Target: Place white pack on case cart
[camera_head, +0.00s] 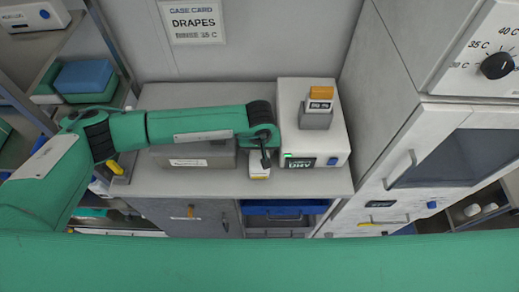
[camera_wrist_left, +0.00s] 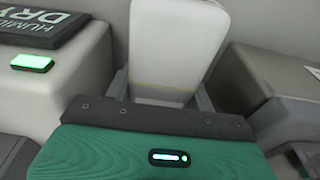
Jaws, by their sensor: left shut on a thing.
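My left gripper (camera_head: 264,156) reaches in from the left over the counter and is shut on a small white pack (camera_head: 260,173). The pack is upright beside the white device with the DRY display, at the counter's front part. In the left wrist view the white pack (camera_wrist_left: 176,45) stands between the gripper's fingers, with a thin yellowish line across it. I cannot tell whether its bottom touches the counter. My right gripper is not in view. I cannot make out a case cart for certain.
The white device (camera_head: 299,140) carries a grey holder with an orange-topped item (camera_head: 321,93). A grey box (camera_head: 200,156) lies left of the pack, partly under my arm. Shelves with blue and green packs (camera_head: 85,77) stand at left. A tall cabinet (camera_head: 412,170) closes the right side.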

